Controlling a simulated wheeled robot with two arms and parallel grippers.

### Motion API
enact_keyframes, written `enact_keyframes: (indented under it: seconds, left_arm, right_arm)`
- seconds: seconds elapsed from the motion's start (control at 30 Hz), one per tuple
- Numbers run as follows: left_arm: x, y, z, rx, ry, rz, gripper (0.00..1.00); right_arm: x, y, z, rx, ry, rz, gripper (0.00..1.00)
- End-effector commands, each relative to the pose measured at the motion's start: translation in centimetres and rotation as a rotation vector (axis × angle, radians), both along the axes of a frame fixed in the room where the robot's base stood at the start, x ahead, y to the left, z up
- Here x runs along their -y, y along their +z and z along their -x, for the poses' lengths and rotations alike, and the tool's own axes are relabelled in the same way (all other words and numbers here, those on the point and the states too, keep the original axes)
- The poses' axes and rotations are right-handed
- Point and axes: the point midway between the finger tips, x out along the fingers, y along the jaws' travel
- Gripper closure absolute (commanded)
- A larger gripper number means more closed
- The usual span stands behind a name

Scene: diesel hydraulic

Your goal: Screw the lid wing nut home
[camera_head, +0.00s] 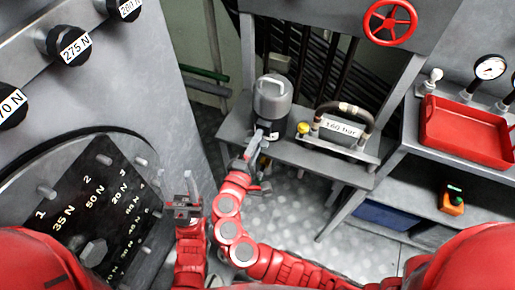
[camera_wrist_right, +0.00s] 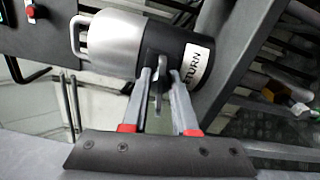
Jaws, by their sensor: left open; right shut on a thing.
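A grey canister (camera_head: 271,100) with a silver lid and a top handle stands on a grey bench. The wrist view shows its silver lid (camera_wrist_right: 115,42) and its dark body with a RETURN label (camera_wrist_right: 196,68). My right gripper (camera_head: 257,137) reaches to the canister's front side. In the wrist view my right gripper (camera_wrist_right: 161,78) is shut on a small grey flat piece, seemingly the wing nut (camera_wrist_right: 158,92), against the dark body. The fingers hide part of it. My left gripper (camera_head: 183,205) is open and empty, away from the canister at the lower left.
A 160 bar unit (camera_head: 340,128) with a curved handle and yellow knob (camera_head: 303,128) stands right of the canister on the bench. A red tray (camera_head: 466,130) sits on the right counter. A large numbered panel (camera_head: 95,205) is close at left. A red handwheel (camera_head: 390,22) hangs above.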

Motion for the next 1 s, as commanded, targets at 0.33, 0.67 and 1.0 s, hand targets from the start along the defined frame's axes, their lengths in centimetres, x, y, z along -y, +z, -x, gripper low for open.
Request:
enact_keyframes:
  seconds: [0.33,0.67,1.0]
  left_arm:
    - [0.0,-3.2,0.0,0.000,0.000,0.000,0.50]
    - [0.0,-3.6,0.0,0.000,0.000,0.000,0.50]
    - [0.0,-3.6,0.0,0.000,0.000,0.000,0.50]
  right_arm:
    - [0.0,-0.4,0.0,0.056,0.001,-0.140,1.00]
    - [0.0,-0.2,0.0,0.067,0.000,-0.169,1.00]
    - [0.0,-0.1,0.0,0.068,0.000,-0.169,0.59]
